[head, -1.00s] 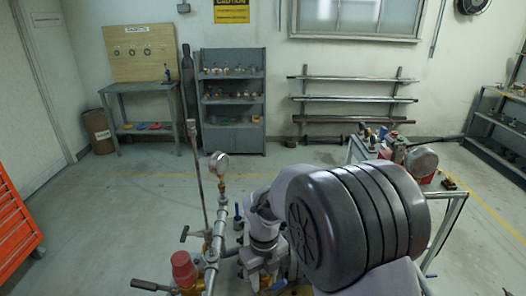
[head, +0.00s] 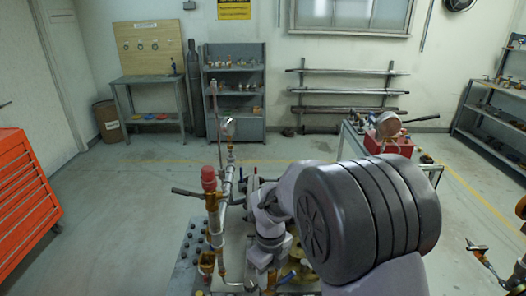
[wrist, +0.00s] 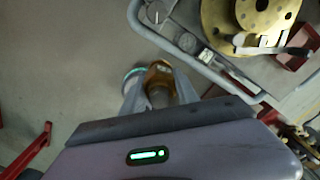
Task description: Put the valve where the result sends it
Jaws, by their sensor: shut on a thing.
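In the wrist view my gripper (wrist: 158,95) is shut on a brass-orange valve (wrist: 159,70). The valve stands out past the fingertips, and the fingers and wrist hide its lower part. A teal and white ring-shaped piece (wrist: 131,76) shows beside the left finger; I cannot tell if it belongs to the valve. Grey floor lies behind the held valve, left of a bench edge. In the head view my arm covers the lower middle, and I cannot make out the fingers or the held valve there. A pipe rig with a gauge (head: 228,127) and a red cap (head: 208,178) stands left of my arm.
In the wrist view a bent grey rail (wrist: 180,45) edges the bench, with a large brass flange (wrist: 222,22) on it. In the head view a red tool chest (head: 28,185) stands left, a grey shelf (head: 235,115) at the back, and a red bin (head: 395,147) on a table right.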

